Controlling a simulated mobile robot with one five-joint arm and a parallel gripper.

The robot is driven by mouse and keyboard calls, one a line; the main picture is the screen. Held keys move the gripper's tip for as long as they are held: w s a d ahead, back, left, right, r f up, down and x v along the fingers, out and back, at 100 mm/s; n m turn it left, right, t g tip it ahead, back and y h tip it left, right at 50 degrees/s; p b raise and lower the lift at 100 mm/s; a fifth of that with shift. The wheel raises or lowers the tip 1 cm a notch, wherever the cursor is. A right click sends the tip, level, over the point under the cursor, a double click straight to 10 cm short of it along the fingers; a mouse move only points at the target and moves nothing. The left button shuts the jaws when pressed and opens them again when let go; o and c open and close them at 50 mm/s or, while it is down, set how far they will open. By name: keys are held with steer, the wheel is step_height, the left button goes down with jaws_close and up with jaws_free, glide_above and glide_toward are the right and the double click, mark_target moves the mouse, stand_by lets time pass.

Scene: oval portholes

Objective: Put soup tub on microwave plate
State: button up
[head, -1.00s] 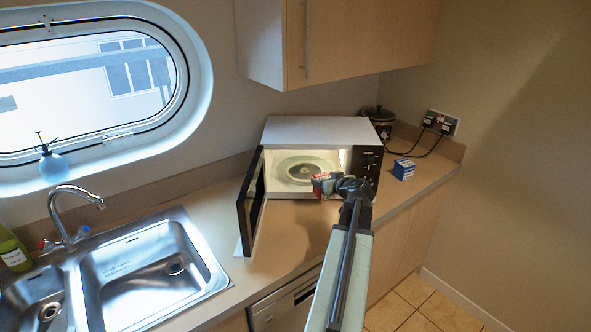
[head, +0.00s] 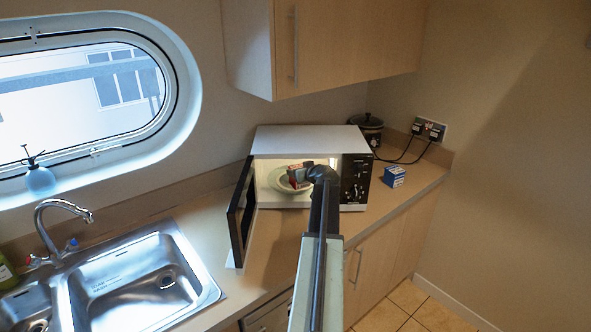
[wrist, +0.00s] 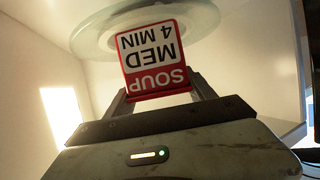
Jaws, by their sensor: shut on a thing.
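The soup tub (wrist: 155,58) is a red and white box-shaped tub lettered SOUP MED 4 MIN, upside down in the wrist view. My gripper (wrist: 158,93) is shut on it, one finger at each side. In the head view the tub (head: 298,176) is inside the open microwave (head: 311,139), in front of or over the pale plate (head: 277,182). The plate also shows in the wrist view (wrist: 90,38), beyond the tub. I cannot tell whether the tub touches the plate. My arm hides part of the microwave opening.
The microwave door (head: 241,212) stands open to the left. A blue box (head: 394,177) sits on the counter to the right, near a dark pot (head: 367,131) and plugged-in cables. A steel sink (head: 135,285) lies at the left.

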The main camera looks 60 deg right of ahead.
steer(key=shift+w+d, duration=0.25)
steer(key=shift+w, duration=0.1)
steer(key=w+d, duration=0.2)
steer(key=shift+w, duration=0.35)
steer(key=shift+a+f+b, duration=0.1)
steer(key=shift+f+b, duration=0.35)
steer(key=shift+f, duration=0.1)
steer(key=shift+r, duration=0.25)
steer(key=shift+f, duration=0.25)
steer(key=o, duration=1.7)
steer(key=shift+r, duration=0.1)
steer(key=shift+r, duration=0.15)
steer(key=s+a, duration=0.2)
steer(key=s, duration=0.1)
steer(key=s+a, duration=0.3)
steer(key=s, duration=0.1)
steer(key=s+a, duration=0.2)
steer(key=s, duration=0.2)
steer(key=shift+a+r+p, duration=0.25)
steer(key=shift+p, duration=0.15)
